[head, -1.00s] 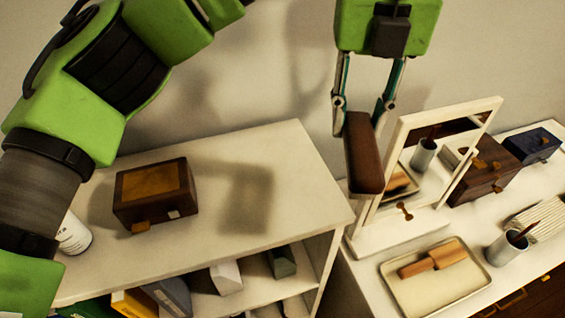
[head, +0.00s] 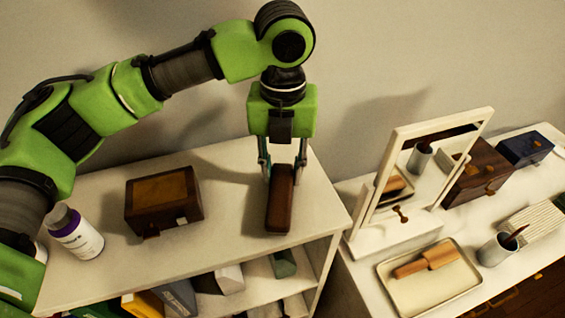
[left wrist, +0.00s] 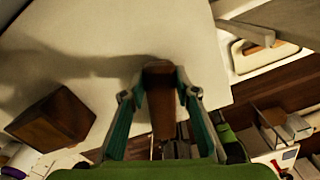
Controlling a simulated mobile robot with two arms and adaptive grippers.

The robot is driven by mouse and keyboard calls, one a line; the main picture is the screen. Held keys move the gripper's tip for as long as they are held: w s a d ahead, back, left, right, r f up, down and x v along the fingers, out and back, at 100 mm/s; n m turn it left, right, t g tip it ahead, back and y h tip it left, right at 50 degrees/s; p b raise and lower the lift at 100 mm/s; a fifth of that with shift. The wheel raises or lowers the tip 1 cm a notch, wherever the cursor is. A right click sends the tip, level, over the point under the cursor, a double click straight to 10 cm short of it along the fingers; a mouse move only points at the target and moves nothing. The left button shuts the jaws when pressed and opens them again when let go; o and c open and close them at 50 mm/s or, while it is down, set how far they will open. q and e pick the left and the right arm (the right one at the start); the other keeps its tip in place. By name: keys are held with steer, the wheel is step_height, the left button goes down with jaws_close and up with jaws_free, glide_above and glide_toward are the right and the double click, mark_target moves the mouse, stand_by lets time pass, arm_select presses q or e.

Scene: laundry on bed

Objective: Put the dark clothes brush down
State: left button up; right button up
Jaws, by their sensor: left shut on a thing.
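The dark clothes brush (head: 280,200) is a long dark brown block in the head view, over the right part of the white shelf top (head: 225,235). My left gripper (head: 282,175) points down from above and is shut on the brush near its far end. In the left wrist view the brush (left wrist: 160,105) sits between the two fingers of the gripper (left wrist: 160,90). I cannot tell for sure whether its underside touches the shelf top. My right gripper is not in view.
A brown wooden box (head: 163,202) and a white bottle with a purple band (head: 75,235) stand left on the shelf top. To the right, a dresser holds a mirror (head: 392,185), a tray (head: 440,290) with a wooden brush, a grey cup (head: 497,250) and boxes.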

arm_select(q)
steer(key=shift+d, duration=0.1)
steer(key=o, duration=0.9)
steer(key=shift+f, duration=0.1)
steer(key=shift+o, duration=1.4)
steer(key=shift+r, duration=0.45)
step_height(320, 180, up, 11)
steer(key=b, duration=0.2)
steer(key=shift+r, duration=0.2)
